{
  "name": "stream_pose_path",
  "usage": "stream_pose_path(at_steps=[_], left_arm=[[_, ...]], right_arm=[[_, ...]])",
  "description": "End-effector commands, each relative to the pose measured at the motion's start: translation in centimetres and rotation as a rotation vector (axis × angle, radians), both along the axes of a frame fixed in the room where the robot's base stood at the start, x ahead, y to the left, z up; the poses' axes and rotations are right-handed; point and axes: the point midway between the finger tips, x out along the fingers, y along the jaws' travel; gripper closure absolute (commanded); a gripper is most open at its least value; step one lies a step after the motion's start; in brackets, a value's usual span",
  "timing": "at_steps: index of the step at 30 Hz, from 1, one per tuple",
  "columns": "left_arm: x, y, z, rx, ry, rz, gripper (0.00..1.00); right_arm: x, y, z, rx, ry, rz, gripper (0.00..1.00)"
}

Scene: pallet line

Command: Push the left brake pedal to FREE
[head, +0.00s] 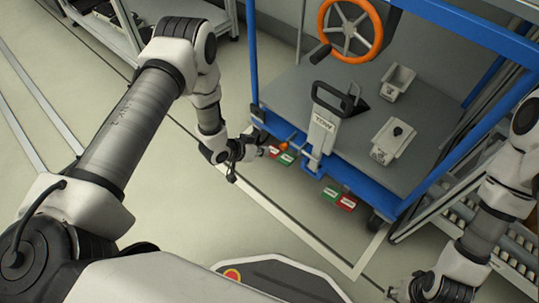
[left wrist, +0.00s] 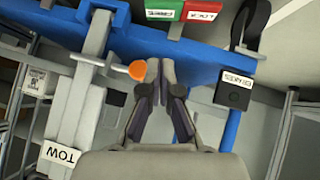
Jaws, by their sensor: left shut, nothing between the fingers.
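The left brake pedal is at the lower front edge of the blue cart, with a red pad (head: 272,152) and a green pad (head: 286,159). In the left wrist view the green pad (left wrist: 164,10) and the red pad (left wrist: 203,10), with upside-down lettering, are at the top edge. My left gripper (head: 260,152) is just left of the red pad in the head view. In the left wrist view its fingers (left wrist: 161,68) are together and empty, below the pads in the picture; contact is unclear. My right gripper (head: 425,290) is at the lower right, its fingers unclear.
An orange knob (left wrist: 137,70) on a rod is close beside the left fingers. The grey TOW post (head: 322,130) stands at the cart's front. Another green (head: 331,193) and red (head: 348,202) pad pair is farther right. A roller rack (head: 465,210) stands right; floor is clear at left.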

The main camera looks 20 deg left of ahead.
Motion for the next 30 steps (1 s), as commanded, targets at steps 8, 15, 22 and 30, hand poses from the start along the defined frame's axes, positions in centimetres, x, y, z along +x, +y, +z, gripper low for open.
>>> stream_pose_path(at_steps=[8, 15, 22, 30], left_arm=[[3.6, -2.4, -4.8, 0.000, -0.003, -0.003, 1.00], [4.9, -4.0, -8.6, -0.001, 0.001, 0.000, 1.00], [4.8, -4.3, -9.8, -0.001, 0.000, 0.001, 1.00], [4.8, -4.3, -9.8, -0.001, 0.000, 0.001, 1.00]], right_arm=[[0.0, 0.0, -3.7, 0.000, 0.000, 0.000, 0.60], [0.0, 0.0, -6.4, 0.000, 0.000, 0.000, 0.60], [0.0, 0.0, -7.0, 0.000, 0.000, -0.001, 0.60], [0.0, 0.0, -6.9, 0.000, -0.001, -0.001, 0.60]])
